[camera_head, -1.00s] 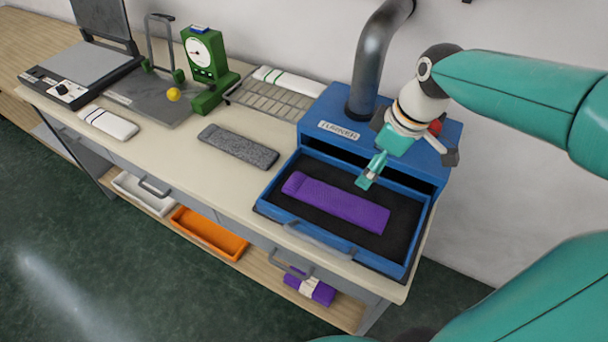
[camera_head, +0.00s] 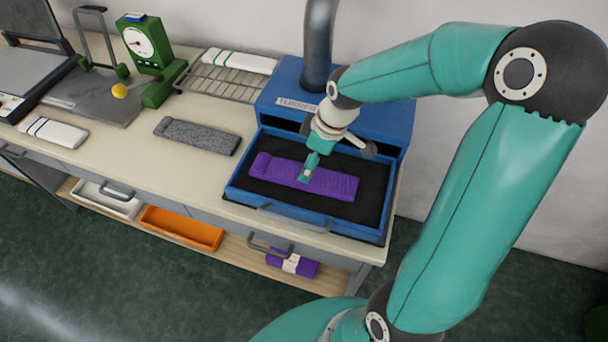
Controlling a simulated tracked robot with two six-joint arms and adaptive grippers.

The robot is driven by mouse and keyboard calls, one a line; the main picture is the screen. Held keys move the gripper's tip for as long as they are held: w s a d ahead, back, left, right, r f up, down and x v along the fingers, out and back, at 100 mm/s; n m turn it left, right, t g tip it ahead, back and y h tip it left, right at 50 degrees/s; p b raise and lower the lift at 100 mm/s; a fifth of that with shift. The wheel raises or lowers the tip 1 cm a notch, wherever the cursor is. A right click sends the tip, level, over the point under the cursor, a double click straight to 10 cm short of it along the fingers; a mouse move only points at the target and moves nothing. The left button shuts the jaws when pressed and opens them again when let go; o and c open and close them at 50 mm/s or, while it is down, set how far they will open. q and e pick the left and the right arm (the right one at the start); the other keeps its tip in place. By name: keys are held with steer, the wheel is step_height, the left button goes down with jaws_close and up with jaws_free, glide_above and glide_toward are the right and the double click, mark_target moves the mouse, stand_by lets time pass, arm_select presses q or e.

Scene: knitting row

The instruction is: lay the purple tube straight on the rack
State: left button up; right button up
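The purple tube (camera_head: 335,186) lies flat in the dark-lined open drawer (camera_head: 240,195) of the blue box, lengthwise along the drawer. My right gripper (camera_head: 306,177) points down onto the middle of the tube, its tips touching it or just above it. The fingers are small and seen nearly edge-on, so whether they are open or shut on the tube does not show. The wire rack (camera_head: 215,84) stands behind on the table, left of the blue box. A white tube with green stripes (camera_head: 238,61) lies along its back part. My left gripper is out of view.
The blue box (camera_head: 385,122) has a grey pipe (camera_head: 320,45) rising from its top. A grey speckled tube (camera_head: 197,135) lies in front of the rack. A green dial gauge (camera_head: 143,45) stands left of the rack. A white tube (camera_head: 54,132) lies further left.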

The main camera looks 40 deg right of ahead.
steer(key=x, duration=0.4)
steer(key=shift+s+a+f+p, duration=0.1)
steer(key=shift+s+a+p, duration=0.1)
steer(key=shift+a+p, duration=0.15)
steer(key=shift+w+f, duration=0.15)
steer(key=shift+f, duration=0.25)
steer(key=c, duration=1)
steer(key=shift+r, duration=0.1)
